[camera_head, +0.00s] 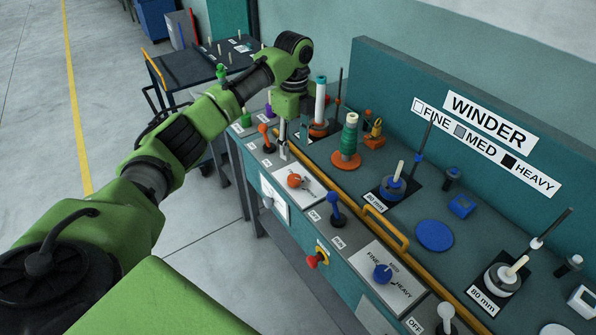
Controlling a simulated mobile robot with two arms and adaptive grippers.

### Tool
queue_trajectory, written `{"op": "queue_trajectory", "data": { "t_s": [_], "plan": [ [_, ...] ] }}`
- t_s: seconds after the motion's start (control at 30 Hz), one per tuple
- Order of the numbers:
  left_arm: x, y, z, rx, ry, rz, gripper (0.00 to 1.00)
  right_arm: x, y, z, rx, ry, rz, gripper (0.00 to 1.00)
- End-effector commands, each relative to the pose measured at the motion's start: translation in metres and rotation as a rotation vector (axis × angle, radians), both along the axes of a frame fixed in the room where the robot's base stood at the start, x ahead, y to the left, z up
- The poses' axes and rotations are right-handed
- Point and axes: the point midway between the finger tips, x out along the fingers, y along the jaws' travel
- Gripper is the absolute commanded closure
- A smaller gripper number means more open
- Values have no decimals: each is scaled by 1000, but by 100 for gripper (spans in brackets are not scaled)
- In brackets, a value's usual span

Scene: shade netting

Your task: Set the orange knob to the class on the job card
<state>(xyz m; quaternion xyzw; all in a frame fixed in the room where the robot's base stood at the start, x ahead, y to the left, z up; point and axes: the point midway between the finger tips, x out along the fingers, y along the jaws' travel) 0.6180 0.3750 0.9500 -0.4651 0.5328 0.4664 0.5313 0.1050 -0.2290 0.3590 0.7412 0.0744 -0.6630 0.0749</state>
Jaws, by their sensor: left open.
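The orange knob (294,181) sits on a white plate on the near strip of the bench. The plate's lettering is too small to read here, and I cannot tell the knob's exact setting. My left gripper (284,156) is open, pointing down just beyond the knob's plate, apart from the knob. A white sheet (276,198) on the bench front may be the job card; its text is unreadable. The WINDER sign (490,125) shows FINE with a white square, MED grey, HEAVY black. My right gripper is out of view.
An orange lever (264,134) and a blue lever (336,207) flank the knob. A blue knob (382,273) has a FINE, MED, HEAVY plate. A yellow rail (349,233) runs behind. A red button (313,262) juts from the front. A green spool (349,139) stands behind.

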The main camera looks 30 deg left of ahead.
Motion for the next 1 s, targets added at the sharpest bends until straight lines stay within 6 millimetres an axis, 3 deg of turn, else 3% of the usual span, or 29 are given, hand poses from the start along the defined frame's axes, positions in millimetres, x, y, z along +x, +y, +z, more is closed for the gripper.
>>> {"op": "queue_trajectory", "data": {
  "t_s": [0.23, 0.5, 0.7, 1.0],
  "plan": [
    [-2, 0, -53, 1, 5, 2, 55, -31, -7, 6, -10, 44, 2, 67],
    [-1, 0, -102, 0, 3, 2, 55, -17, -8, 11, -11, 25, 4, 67],
    [-1, 0, -118, 1, 1, 2, 55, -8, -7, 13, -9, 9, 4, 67],
    [-1, 0, -121, 1, 0, 1, 55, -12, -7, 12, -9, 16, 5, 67]
  ]
}}
